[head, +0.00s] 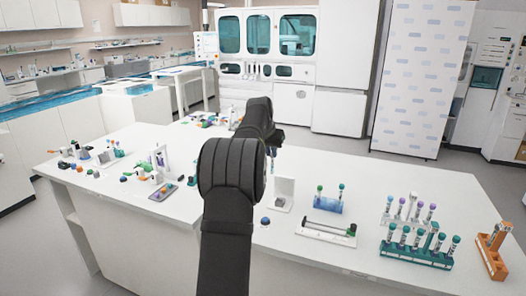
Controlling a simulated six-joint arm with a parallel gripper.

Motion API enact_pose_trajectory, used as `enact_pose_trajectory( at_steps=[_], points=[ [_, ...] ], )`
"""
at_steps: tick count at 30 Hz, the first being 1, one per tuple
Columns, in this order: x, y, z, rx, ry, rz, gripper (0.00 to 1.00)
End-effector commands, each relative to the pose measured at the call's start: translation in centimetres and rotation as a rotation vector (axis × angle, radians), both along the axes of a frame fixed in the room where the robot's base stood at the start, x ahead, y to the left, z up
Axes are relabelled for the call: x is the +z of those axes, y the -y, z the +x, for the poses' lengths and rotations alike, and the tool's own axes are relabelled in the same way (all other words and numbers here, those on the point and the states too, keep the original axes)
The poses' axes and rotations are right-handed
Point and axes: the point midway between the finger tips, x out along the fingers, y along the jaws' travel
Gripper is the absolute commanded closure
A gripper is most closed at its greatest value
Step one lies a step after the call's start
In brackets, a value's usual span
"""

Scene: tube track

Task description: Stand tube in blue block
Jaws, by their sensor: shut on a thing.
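The blue block (328,205) stands on the white table right of my arm. Two capped tubes stand upright in it, one with a green cap (320,189) and one with a teal-blue cap (341,187). My gripper (273,147) is beyond the dark arm, mostly hidden by it, to the left of and farther back than the block. It is shut on a tube (273,154), of which only a small dark-blue part shows below the jaws. The tube is apart from the block.
A white upright holder (284,194) stands between arm and block. A white tray (326,233) with a green-ended item lies in front. A teal rack (415,254), a white rack (407,219) and an orange rack (491,257) stand right. Small clutter covers the table's left.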

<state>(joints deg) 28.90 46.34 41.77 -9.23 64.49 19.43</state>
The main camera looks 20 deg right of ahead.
Motion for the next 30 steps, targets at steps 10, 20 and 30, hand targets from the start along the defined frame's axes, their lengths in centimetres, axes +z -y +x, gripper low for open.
enact_pose_trajectory(
  at_steps=[10,20,30],
  points=[
    [0.0,2.9,-2.1,-0.002,-0.001,0.001,1.0],
    [0.0,5.6,-4.1,-0.003,0.001,0.001,1.0],
    [0.0,8.3,-6.0,-0.001,0.0,0.0,1.0]
  ],
)
